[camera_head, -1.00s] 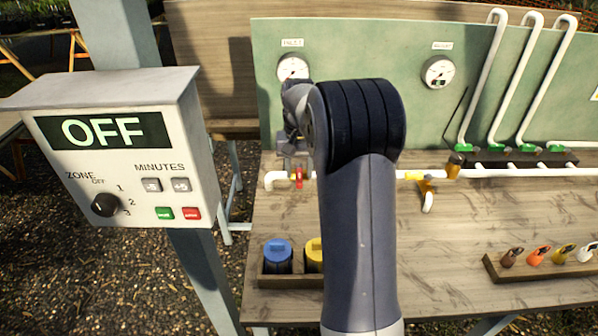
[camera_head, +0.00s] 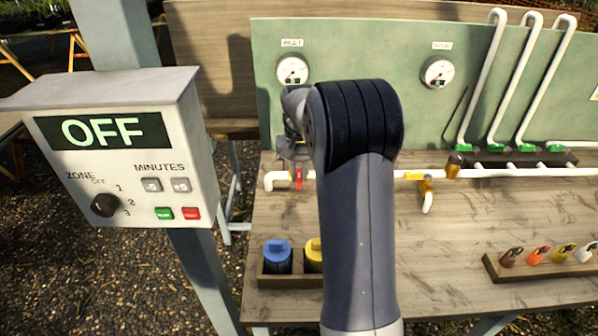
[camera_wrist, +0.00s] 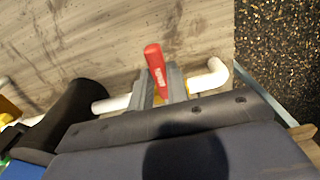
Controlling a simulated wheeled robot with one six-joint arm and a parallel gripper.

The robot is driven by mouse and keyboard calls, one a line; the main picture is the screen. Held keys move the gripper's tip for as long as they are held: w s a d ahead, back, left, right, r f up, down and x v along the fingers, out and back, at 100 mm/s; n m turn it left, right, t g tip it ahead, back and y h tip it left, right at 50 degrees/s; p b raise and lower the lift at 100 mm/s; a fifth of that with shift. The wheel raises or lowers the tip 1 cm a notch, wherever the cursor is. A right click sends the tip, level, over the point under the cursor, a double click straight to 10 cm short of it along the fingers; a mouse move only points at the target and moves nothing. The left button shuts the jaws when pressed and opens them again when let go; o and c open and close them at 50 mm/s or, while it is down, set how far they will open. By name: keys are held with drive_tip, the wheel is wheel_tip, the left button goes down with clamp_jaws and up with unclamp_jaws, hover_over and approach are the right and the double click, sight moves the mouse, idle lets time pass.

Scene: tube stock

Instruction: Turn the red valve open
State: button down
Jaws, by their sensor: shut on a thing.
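The red valve handle (camera_head: 299,181) sits on the white pipe at the left of the bench, partly hidden by my gripper (camera_head: 298,160). In the wrist view the red handle (camera_wrist: 155,66) lies across the line of the white pipe (camera_wrist: 112,104), its free end pointing up in the picture. My gripper (camera_wrist: 161,86) is shut on the handle, with one grey finger on each side near its base. The valve body is mostly hidden between the fingers.
A yellow-handled valve (camera_head: 426,188) is farther right on the pipe. Two gauges, left (camera_head: 292,70) and right (camera_head: 437,72), hang on the green panel. A control box (camera_head: 120,150) reading OFF stands at left. A holder with blue and yellow-lidded containers (camera_head: 277,252) sits in front.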

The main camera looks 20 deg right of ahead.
drive_tip(key=shift+d, duration=0.15)
idle(0.3)
drive_tip(key=shift+w+d+n+p, duration=0.6)
drive_tip(key=shift+d+n+p, duration=0.6)
drive_tip(key=shift+n, duration=1.8)
drive_tip(key=shift+w+d+n+p, duration=0.55)
drive_tip(key=shift+d+n+p, duration=0.65)
drive_tip(key=shift+n, duration=1.8)
drive_tip(key=shift+w+d+n+p, duration=0.7)
drive_tip(key=shift+d+n, duration=0.9)
drive_tip(key=shift+n, duration=1.4)
drive_tip(key=shift+r, duration=0.1)
drive_tip(key=c, duration=1.4)
unclamp_jaws()
drive_tip(key=shift+s, duration=0.1)
drive_tip(key=shift+o, duration=0.2)
